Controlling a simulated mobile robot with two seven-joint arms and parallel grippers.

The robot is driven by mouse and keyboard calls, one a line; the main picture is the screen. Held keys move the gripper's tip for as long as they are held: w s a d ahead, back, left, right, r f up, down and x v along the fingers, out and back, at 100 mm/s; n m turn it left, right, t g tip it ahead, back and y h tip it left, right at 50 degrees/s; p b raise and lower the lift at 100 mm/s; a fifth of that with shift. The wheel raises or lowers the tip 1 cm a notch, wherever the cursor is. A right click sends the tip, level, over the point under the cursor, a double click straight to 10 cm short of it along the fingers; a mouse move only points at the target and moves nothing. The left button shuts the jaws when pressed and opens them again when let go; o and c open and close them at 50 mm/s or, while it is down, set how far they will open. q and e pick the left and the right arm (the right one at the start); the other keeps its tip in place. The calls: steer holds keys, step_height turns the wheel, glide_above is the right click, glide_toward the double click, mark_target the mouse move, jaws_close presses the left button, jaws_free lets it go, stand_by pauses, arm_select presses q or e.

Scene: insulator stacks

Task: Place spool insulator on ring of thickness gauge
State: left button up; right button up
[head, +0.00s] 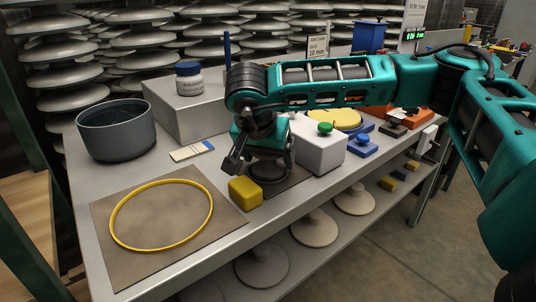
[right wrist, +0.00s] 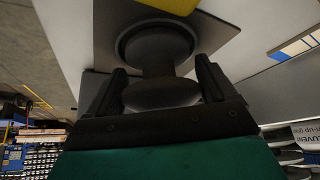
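A dark grey spool insulator (head: 268,172) stands on a dark mat on the bench, partly hidden by my right gripper (head: 247,162). In the right wrist view the spool (right wrist: 160,55) shows its narrow waist and rounded flange between the two fingers of my right gripper (right wrist: 163,85). The fingers are apart, one on each side of it, with no clear grip visible. A yellow ring (head: 111,222) lies flat on a brown square plate (head: 220,222) at the front left. I cannot tell for sure which item is the thickness gauge. My left gripper is not in view.
A yellow block (head: 245,191) sits close in front of the spool. A white box with a green knob (head: 318,150) stands just right of it. A grey bowl (head: 117,132), a large grey box (head: 200,108) and a card (head: 192,150) are behind. Room above the ring is clear.

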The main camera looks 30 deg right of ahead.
steer(key=shift+o, duration=1.3)
steer(key=shift+r, duration=0.15)
arm_select(q)
steer(key=p, duration=0.1)
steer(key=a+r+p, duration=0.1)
steer(key=p, duration=0.1)
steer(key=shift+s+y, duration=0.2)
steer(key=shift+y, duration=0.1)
arm_select(e)
steer(key=v, duration=1.2)
steer(key=shift+s, duration=0.1)
